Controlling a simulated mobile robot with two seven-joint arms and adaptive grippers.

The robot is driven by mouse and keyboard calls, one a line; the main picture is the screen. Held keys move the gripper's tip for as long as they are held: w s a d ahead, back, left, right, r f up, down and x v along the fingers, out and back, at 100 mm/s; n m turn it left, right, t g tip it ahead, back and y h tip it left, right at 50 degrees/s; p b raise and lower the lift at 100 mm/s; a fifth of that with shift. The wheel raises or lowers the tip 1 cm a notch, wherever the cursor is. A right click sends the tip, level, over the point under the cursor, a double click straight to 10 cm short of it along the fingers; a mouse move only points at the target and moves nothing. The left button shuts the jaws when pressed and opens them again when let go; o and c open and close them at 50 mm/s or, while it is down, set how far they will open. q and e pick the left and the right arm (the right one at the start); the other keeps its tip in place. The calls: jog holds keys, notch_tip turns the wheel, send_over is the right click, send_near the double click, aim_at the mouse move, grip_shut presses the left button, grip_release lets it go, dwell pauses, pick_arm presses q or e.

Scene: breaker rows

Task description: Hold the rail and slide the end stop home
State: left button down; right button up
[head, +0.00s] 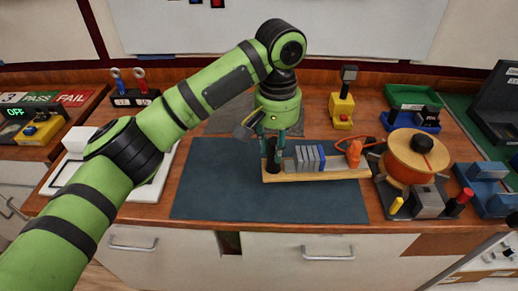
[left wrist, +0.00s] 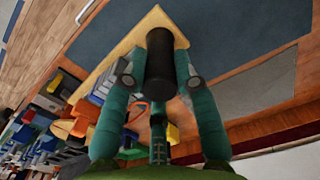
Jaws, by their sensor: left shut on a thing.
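A pale wooden base (head: 325,175) lies on the dark blue mat and carries a row of grey modules (head: 303,160) with a blue one among them. The rail under the modules is mostly hidden. An orange piece (head: 354,152), which looks like the end stop, stands at the right of the row, with a gap from the grey modules that I cannot judge. My left gripper (head: 272,140) is shut on a black upright post (head: 271,157) at the base's left end. In the left wrist view the post (left wrist: 160,65) stands between both fingers. My right gripper is not in view.
An orange spool (head: 405,160) stands close right of the base, near a yellow peg (head: 396,206) and blue blocks (head: 484,183). A yellow device (head: 342,108) and green bin (head: 410,96) stand behind. The blue mat (head: 215,185) is clear at left and front.

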pick_arm(q)
jog(key=shift+d+r, duration=0.2)
jog(key=shift+d, duration=0.05)
jog(key=shift+a+f, duration=0.1)
jog(key=shift+w+a+f+p, duration=0.2)
jog(key=shift+w+a+f, duration=0.45)
jog(key=shift+a+f, duration=1.15)
jog(key=shift+w+a+f+p, duration=0.15)
jog(key=shift+w+a+f, duration=0.55)
jog(key=shift+a+f, duration=1.05)
jog(key=shift+w+a+f+p, duration=0.2)
jog(key=shift+w+a+f, duration=0.45)
jog(key=shift+a+f, duration=1.1)
jog(key=shift+a, duration=0.1)
jog(key=shift+r, duration=0.15)
jog(key=shift+p, duration=0.65)
jog(key=shift+s+f+p, duration=0.15)
jog(key=shift+f+p, duration=0.25)
jog(key=shift+p, duration=0.15)
